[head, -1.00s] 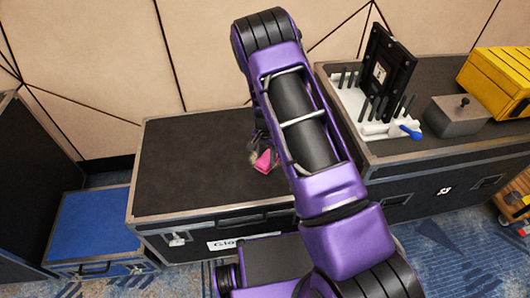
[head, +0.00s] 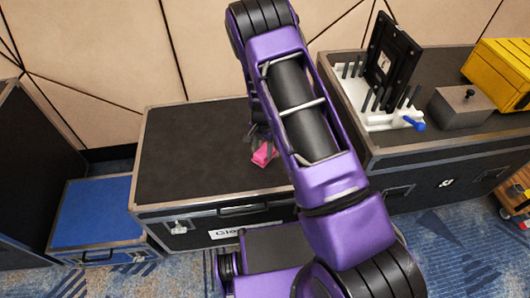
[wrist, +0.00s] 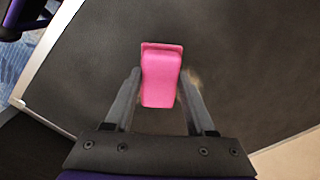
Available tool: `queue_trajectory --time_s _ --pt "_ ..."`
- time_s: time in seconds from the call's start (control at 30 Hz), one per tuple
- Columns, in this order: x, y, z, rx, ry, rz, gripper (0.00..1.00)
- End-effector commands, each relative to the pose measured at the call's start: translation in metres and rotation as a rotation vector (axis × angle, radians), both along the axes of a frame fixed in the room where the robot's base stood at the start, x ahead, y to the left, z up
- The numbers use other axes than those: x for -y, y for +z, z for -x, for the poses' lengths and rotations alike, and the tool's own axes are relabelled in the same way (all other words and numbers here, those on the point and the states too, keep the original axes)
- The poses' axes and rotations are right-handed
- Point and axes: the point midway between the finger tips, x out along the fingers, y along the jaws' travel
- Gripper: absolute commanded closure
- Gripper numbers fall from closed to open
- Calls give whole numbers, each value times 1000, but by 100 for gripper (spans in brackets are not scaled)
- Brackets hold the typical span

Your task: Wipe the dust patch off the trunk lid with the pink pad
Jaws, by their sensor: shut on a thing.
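The pink pad (wrist: 161,78) is held between the two fingers of my gripper (wrist: 160,88) in the wrist view. In the head view the pad (head: 264,154) shows beside my purple arm, at the dark trunk lid (head: 190,150). I cannot tell for sure whether the pad touches the lid. A faint tan dust patch (wrist: 194,79) shows on the lid just right of the pad in the wrist view. Part of it may be hidden under the pad and finger. My arm hides the right part of the lid in the head view.
A taller black case (head: 440,150) stands to the right, bearing a white rack (head: 390,122) with a black panel, a grey box (head: 462,107) and a yellow case (head: 500,72). A lower blue-topped case (head: 92,212) stands left. The lid's left part is bare.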

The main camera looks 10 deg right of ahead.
Motion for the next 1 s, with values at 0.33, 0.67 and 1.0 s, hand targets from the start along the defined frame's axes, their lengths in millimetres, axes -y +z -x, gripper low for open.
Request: queue_trajectory --time_s 0.33,0.67,1.0 --pt "0 -2 -23 -1 1 -1 89" --pt "0 -2 -46 1 0 1 89" --pt "0 0 -61 1 0 1 89"
